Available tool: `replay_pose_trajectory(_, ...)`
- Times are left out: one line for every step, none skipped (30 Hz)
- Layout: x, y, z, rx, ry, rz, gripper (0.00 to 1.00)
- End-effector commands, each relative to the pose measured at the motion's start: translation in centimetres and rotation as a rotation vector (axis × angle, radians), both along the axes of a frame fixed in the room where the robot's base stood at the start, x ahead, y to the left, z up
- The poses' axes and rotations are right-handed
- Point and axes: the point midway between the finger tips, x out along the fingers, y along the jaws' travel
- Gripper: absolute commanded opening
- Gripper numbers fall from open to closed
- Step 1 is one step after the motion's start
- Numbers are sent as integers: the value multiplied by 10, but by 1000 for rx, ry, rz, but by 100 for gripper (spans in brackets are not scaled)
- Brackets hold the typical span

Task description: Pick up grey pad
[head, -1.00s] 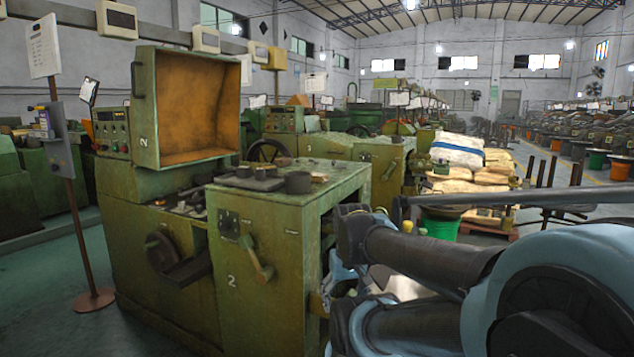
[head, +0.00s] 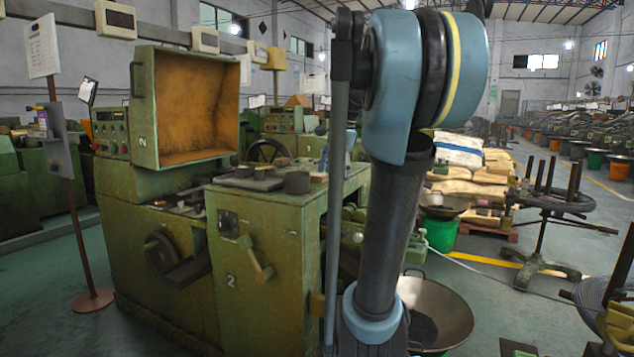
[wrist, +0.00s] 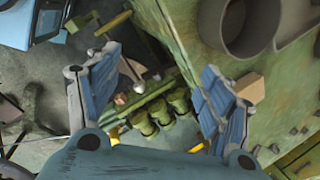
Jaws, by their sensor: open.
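A dark grey pad (head: 250,183) lies flat on top of the green machine (head: 268,240) in the head view, with small dark pieces on it. A grey cup (head: 297,183) stands just right of it. In the wrist view, the cup (wrist: 247,22) is at the upper right, and a flat grey surface (wrist: 295,20) beside it is probably part of the pad, cut off by the frame. My gripper (wrist: 160,65) is open and empty, its blue-padded fingers apart beside the machine's top edge. In the head view my arm hides most of the gripper.
A small wooden block (wrist: 250,88) lies on the machine top near my right finger. An open orange-lined lid (head: 198,105) stands up behind the machine top. A wide metal pan (head: 438,305) is on the floor to the right.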

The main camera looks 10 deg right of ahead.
Motion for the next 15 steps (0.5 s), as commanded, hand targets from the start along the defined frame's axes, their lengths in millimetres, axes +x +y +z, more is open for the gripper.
replay_pose_trajectory(17,-4,15,25,12,-70,73)
replay_pose_trajectory(26,-6,22,41,20,-116,73)
replay_pose_trajectory(38,-9,32,62,32,-176,73)
replay_pose_trajectory(47,-11,40,80,41,-221,73)
replay_pose_trajectory(56,-14,47,96,51,-267,73)
replay_pose_trajectory(68,-17,56,118,63,-328,73)
replay_pose_trajectory(77,-20,63,134,73,-372,73)
replay_pose_trajectory(85,-22,69,151,83,-417,73)
replay_pose_trajectory(96,-25,77,171,96,-474,73)
replay_pose_trajectory(104,-28,83,186,106,-515,73)
replay_pose_trajectory(112,-31,88,201,116,-555,73)
replay_pose_trajectory(121,-34,95,220,128,-604,73)
replay_pose_trajectory(127,-36,99,232,137,-637,73)
replay_pose_trajectory(132,-38,103,242,145,-667,73)
replay_pose_trajectory(139,-40,107,256,155,-701,73)
